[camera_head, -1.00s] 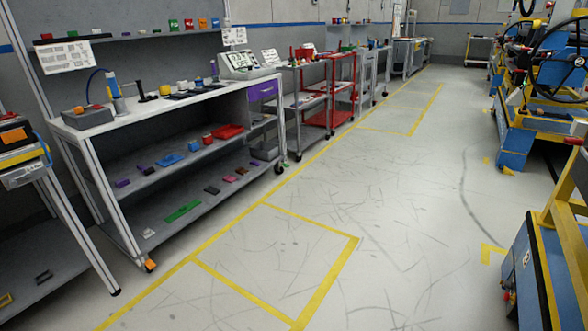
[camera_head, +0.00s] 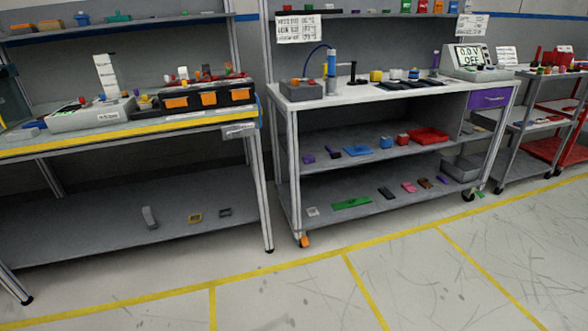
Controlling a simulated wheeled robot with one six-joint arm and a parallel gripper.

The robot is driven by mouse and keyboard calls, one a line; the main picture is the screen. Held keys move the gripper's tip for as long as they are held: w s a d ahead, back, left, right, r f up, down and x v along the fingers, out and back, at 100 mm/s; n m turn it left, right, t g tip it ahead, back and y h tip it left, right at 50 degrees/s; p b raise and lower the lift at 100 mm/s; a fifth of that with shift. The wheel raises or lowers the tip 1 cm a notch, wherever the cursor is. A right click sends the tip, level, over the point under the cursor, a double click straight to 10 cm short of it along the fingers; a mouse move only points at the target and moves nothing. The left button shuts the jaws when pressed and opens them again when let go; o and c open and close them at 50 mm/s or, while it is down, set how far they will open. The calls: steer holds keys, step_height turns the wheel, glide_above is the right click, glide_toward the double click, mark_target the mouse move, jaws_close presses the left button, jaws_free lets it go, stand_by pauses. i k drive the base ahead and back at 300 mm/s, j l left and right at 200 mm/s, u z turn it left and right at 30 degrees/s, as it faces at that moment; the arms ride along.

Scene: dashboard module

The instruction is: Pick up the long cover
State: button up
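I cannot tell for certain which thing is the long cover. Long dark flat pieces (camera_head: 408,84) lie on the white top of the middle workbench (camera_head: 345,95). A long green flat piece (camera_head: 351,203) lies on that bench's bottom shelf, near its left end. A grey upright-looking piece (camera_head: 149,217) is on the lower shelf of the left bench. All are some way off and small in view. My gripper is not in view.
The left bench (camera_head: 160,128) has a yellow front edge and carries a black and orange organizer (camera_head: 205,97). The middle bench holds a blue-topped tool stand (camera_head: 331,68), a meter (camera_head: 468,56) and a purple drawer (camera_head: 490,97). Yellow-lined floor (camera_head: 290,295) in front is clear.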

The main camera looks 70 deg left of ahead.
mark_target(353, 201)
steer(key=u, duration=1.75)
steer(key=z, duration=3)
steer(key=u, duration=2.9)
